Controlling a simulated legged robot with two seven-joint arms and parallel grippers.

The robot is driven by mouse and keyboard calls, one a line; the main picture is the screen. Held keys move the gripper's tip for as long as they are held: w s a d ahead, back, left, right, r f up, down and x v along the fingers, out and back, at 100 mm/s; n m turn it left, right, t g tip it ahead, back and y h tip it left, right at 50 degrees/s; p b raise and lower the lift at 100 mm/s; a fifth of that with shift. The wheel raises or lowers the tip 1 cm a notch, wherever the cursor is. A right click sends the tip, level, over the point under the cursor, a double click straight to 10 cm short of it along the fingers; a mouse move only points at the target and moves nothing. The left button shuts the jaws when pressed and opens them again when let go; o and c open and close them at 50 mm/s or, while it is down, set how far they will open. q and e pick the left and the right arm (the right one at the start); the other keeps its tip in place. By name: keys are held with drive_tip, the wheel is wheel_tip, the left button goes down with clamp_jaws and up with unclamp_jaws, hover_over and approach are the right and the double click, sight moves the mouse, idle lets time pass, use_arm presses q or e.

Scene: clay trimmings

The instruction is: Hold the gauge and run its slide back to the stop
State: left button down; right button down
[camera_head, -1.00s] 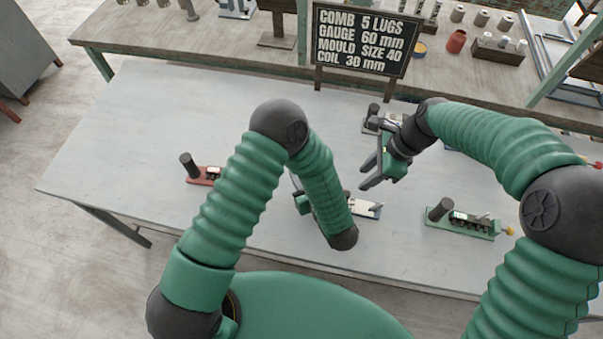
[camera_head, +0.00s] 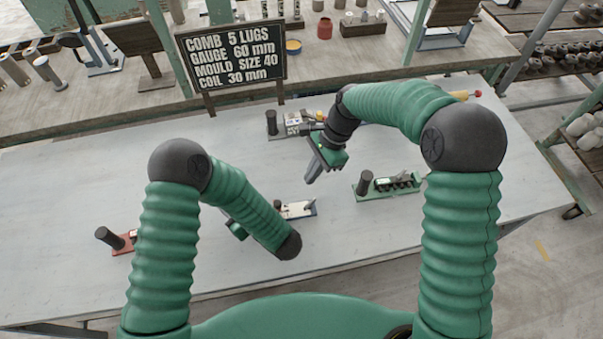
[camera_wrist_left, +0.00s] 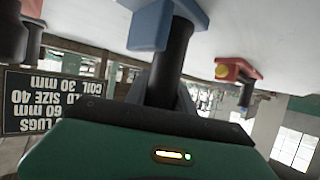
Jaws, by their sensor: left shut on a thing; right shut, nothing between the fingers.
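A small device on a blue base (camera_head: 298,209) lies on the grey table; my left forearm hides part of it in the head view. I take this as the gauge, though its slide is too small to read. In the left wrist view its blue base (camera_wrist_left: 150,25) and black upright handle (camera_wrist_left: 175,58) show upside down. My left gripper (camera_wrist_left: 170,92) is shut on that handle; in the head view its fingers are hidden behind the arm. My right gripper (camera_head: 313,173) is shut and empty, above the table just behind the blue-based device, not touching it.
Similar devices stand around: a red-based one (camera_head: 124,241) at left, a green-based one (camera_head: 390,188) at right, a grey one (camera_head: 296,124) behind. A sign (camera_head: 232,58) reading "GAUGE 60 mm" stands at the table's back edge.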

use_arm(q)
drive_tip(key=shift+a, duration=0.25)
use_arm(e)
drive_tip(key=x, duration=0.6)
drive_tip(key=shift+s+a+f, duration=0.1)
drive_tip(key=shift+a, duration=0.2)
drive_tip(key=a, duration=0.1)
drive_tip(key=s+a, duration=0.1)
drive_tip(key=a, duration=0.1)
drive_tip(key=shift+a+f, duration=0.2)
drive_tip(key=shift+f, duration=0.05)
use_arm(q)
drive_tip(key=shift+d, duration=0.1)
use_arm(e)
drive_tip(key=shift+s+a, duration=0.2)
drive_tip(key=shift+s+a, duration=0.15)
drive_tip(key=shift+a, duration=0.95)
drive_tip(key=shift+s+a, duration=0.15)
drive_tip(key=shift+a, duration=1)
drive_tip(key=d, duration=0.1)
drive_tip(key=w+d, duration=0.1)
drive_tip(key=d, duration=0.1)
drive_tip(key=shift+w+d, duration=0.2)
drive_tip(key=shift+w, duration=0.05)
drive_tip(key=v, duration=1)
drive_tip(key=shift+w+d, duration=0.2)
drive_tip(key=shift+d, duration=0.1)
